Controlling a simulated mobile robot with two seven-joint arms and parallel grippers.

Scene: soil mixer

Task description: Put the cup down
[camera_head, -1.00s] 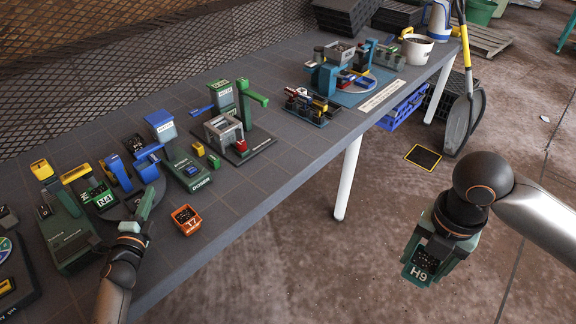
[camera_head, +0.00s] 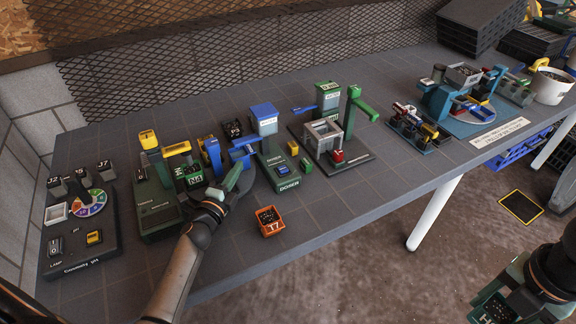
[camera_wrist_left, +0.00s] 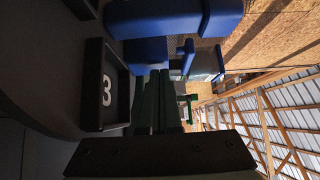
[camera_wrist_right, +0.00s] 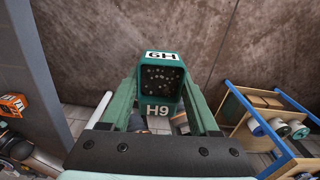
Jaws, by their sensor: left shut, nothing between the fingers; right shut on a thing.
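The cup, a dark green square one marked H9 (camera_wrist_right: 160,82), is between the fingers of my right gripper (camera_wrist_right: 162,100) in the right wrist view, with dark grains inside. In the head view this cup (camera_head: 494,308) is at the bottom right, partly cut off, held out past the table's front edge over the floor. My right gripper (camera_head: 512,290) is shut on it. My left gripper (camera_head: 237,177) is over the table beside the blue press-like device (camera_head: 243,150). It is shut and empty; its closed fingers (camera_wrist_left: 160,100) show in the left wrist view.
The dark table (camera_head: 330,205) holds several machines. An orange cup marked T7 (camera_head: 269,221) stands near its front edge. A green cup marked N4 (camera_head: 193,176) sits at the yellow-armed machine. Bare tabletop lies right of the orange cup. A black tray marked 3 (camera_wrist_left: 106,88) shows beside my left fingers.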

